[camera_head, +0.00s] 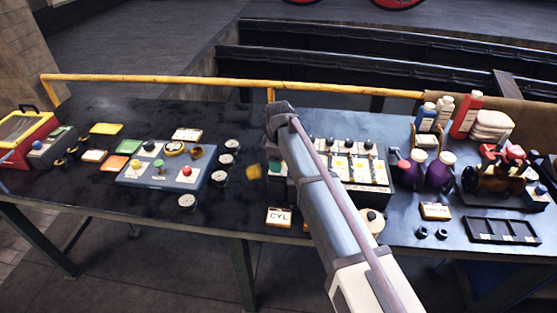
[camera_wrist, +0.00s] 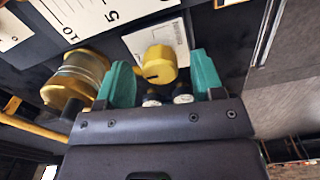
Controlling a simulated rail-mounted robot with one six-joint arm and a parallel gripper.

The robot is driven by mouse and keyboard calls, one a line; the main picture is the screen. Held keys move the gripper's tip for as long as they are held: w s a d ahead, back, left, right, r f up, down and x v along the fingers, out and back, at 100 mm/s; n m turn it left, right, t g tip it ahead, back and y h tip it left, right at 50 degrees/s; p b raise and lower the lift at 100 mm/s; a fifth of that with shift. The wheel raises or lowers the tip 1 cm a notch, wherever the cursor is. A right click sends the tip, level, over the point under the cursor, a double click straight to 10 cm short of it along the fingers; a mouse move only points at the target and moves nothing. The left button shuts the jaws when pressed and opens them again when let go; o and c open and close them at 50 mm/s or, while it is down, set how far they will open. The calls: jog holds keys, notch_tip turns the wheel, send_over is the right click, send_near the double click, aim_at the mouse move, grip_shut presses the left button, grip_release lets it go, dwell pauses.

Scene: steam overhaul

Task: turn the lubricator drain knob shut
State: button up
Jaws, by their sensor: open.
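In the wrist view a yellow round knob (camera_wrist: 158,65) with a dark mark on its face lies between my two green fingertips, with a gap on each side. It looks like the drain knob. My gripper (camera_wrist: 163,72) is open and holds nothing. A pale label plate (camera_wrist: 150,40) is behind the knob, and two dark fittings with pale ends (camera_wrist: 182,94) show below it. In the head view the lubricator (camera_head: 345,190), a box with several dark-topped fittings, stands behind my arm. My arm hides its left part, and my fingertips are not clear there.
A brass-and-glass cylinder (camera_wrist: 80,78) stands close left of my left finger. A yellow rail (camera_head: 180,81) runs along the back.

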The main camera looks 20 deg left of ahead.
notch_tip(320, 180, up, 10)
jog(key=p, duration=0.9)
jog(key=shift+r+p, duration=0.25)
jog(key=shift+p, duration=0.15)
jog(key=shift+f, duration=0.1)
